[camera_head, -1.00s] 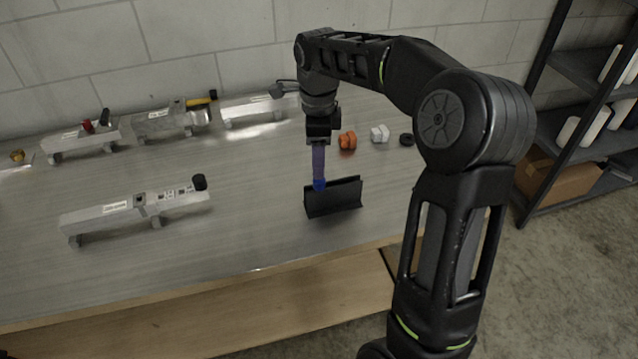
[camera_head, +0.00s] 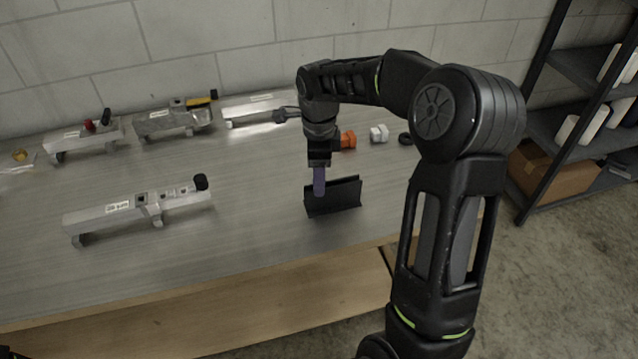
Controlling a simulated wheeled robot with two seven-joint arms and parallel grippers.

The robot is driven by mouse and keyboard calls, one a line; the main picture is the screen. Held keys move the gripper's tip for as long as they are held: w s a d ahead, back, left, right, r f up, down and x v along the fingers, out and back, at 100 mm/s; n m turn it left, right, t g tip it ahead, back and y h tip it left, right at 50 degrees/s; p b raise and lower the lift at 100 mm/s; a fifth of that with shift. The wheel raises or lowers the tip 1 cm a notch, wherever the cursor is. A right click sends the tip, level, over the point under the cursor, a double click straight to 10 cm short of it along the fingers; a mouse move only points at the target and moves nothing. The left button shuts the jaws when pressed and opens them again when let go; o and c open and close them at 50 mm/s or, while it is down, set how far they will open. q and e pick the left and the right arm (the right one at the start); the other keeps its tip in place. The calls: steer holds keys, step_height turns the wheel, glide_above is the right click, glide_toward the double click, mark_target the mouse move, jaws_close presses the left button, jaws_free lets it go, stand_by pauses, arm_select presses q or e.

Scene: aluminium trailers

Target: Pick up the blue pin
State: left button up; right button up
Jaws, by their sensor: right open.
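The black angled holder (camera_head: 345,194) stands on the grey workbench. My right gripper (camera_head: 319,190) points straight down at the left part of this holder, with its purplish finger end at the holder's upper edge. The jaws are open, though from this angle the fingers overlap into one shape. I cannot make out the blue pin; the fingers cover the spot where it showed a second ago. Whether the fingers touch it, I cannot tell. My left gripper is not in view.
An orange part (camera_head: 348,140), a white part (camera_head: 379,133) and a black ring (camera_head: 405,139) lie behind the holder. An aluminium trailer (camera_head: 120,213) lies at the left, with several more along the wall. A dark shelf (camera_head: 560,120) stands at the right.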

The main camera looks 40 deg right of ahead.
steer(key=shift+c, duration=0.4)
jaws_close()
